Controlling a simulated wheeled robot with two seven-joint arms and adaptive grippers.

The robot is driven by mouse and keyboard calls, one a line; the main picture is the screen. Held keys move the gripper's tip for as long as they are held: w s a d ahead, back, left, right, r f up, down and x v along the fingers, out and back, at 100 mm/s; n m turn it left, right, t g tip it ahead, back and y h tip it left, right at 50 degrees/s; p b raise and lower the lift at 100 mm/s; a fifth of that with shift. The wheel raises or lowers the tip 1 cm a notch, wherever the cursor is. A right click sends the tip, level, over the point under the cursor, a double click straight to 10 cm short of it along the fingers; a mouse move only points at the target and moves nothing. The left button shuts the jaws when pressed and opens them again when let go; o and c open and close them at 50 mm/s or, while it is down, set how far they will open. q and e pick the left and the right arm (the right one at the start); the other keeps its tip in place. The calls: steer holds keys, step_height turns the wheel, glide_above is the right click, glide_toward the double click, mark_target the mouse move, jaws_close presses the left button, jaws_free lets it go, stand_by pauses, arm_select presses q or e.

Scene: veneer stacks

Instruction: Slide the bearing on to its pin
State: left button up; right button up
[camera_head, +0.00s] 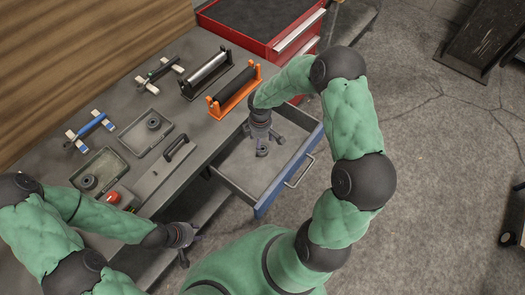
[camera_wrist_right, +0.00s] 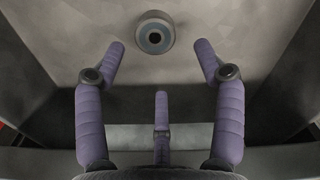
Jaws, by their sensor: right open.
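A short round grey piece with a blue-grey ring and a dark centre (camera_wrist_right: 155,36) lies on the floor of the open drawer (camera_head: 235,168); it looks like the bearing. My right gripper (camera_head: 263,140) is over the drawer with its fingers spread, empty. In the right wrist view the ring lies beyond the fingertips, between the two upper fingers and apart from them. Dark round pieces sit in two shallow trays on the bench, one in the upper tray (camera_head: 153,122) and one in the lower (camera_head: 88,182). I cannot tell which part is the pin. My left gripper (camera_head: 193,245) is off the bench's front edge, fingers apart, empty.
A silver roller (camera_head: 206,72) and a black roller in an orange stand (camera_head: 235,88) are at the back of the bench. A blue-handled tool (camera_head: 91,126) rests on white blocks. A flat plate has a black handle (camera_head: 177,148). A red tool cabinet (camera_head: 262,25) stands behind.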

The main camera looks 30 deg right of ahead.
mark_target(263, 150)
step_height(263, 150, down, 6)
steer(key=shift+d+f+b, duration=0.15)
steer(key=shift+f+b, duration=0.1)
steer(key=shift+b, duration=0.8)
steer(key=c, duration=1.3)
